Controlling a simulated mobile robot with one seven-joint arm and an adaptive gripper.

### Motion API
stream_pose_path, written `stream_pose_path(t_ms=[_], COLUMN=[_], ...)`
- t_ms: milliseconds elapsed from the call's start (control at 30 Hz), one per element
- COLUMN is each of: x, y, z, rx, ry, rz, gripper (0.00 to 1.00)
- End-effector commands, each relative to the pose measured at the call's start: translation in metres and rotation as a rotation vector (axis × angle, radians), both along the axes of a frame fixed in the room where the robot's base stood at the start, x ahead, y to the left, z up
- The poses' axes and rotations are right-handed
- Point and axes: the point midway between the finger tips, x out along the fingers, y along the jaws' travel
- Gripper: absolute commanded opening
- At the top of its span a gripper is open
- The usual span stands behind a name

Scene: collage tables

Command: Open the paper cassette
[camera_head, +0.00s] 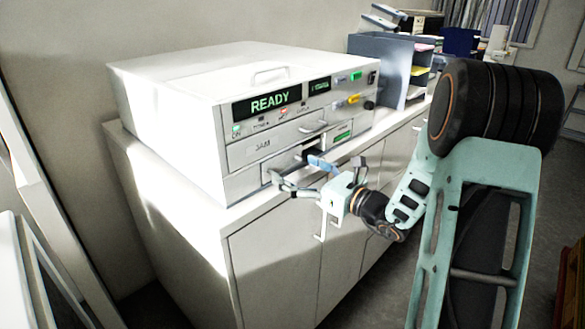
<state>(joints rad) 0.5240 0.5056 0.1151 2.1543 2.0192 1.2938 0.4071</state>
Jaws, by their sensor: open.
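A white machine (165,97) with a lit READY display stands on a white cabinet. A dark gap or handle shows just behind the fingers. The fingers hide part of the lowest panel, and I cannot tell whether they touch it.
The cabinet (265,262) has doors with handles below the machine. A grey organizer (383,62) with papers stands behind it at the right. A dark blue bin (459,41) is farther back. The floor at right is partly hidden by my arm.

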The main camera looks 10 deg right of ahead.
Motion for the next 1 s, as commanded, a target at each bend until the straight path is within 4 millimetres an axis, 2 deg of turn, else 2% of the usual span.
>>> stream_pose_path(t_ms=[200,467,900,1000], x=[0.0115,0.0119,0.012,0.0119], y=[0.0086,0.0089,0.0082,0.0076], z=[0.0002,0.0001,0.0003,0.0003], rx=[-0.001,-0.001,-0.001,-0.002], ry=[-0.001,-0.001,-0.001,-0.001], rz=[0.0,0.0,-0.001,-0.002], gripper=[0.87,0.85,0.37,0.36])
